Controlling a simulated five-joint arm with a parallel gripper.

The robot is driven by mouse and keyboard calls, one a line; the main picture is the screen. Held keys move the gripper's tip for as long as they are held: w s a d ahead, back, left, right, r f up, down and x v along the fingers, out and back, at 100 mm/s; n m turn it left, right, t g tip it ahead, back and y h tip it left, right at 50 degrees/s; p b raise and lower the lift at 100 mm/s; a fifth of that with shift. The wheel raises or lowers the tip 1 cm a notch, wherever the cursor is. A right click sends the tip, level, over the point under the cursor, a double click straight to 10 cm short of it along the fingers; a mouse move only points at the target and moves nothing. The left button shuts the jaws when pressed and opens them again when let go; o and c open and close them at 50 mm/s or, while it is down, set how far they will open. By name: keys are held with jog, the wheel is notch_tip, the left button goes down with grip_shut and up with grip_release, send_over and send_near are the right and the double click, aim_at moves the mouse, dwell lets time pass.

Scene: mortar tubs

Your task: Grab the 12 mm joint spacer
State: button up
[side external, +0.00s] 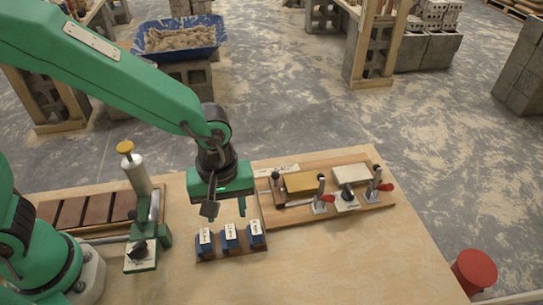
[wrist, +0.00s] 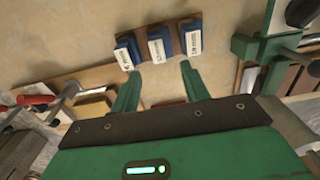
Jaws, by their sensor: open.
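Three blue spacers with white labels stand in a row on a small dark wooden rack (side external: 233,256): a left one (side external: 205,242), a middle one (side external: 230,237) and a right one (side external: 256,233) in the side view. The wrist view shows the row reversed, from left (wrist: 126,53) through middle (wrist: 160,45) to right (wrist: 192,38). The label print is too small to tell surely which is 12 mm. My gripper (side external: 226,208) is open and empty above the row. In the wrist view its fingertips (wrist: 158,68) are apart, with the middle spacer just beyond the gap.
Right of the rack, a wooden board (side external: 290,214) carries toggle clamps with red handles, a yellow block (side external: 300,183) and a pale block (side external: 351,174). Left stand a green clamp fixture (side external: 141,254) and a tray of brown bricks (side external: 98,209). The table front is clear.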

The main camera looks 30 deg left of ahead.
aim_at(230, 227)
jog(key=shift+f, duration=0.45)
jog(key=shift+f, duration=2.6)
grip_shut()
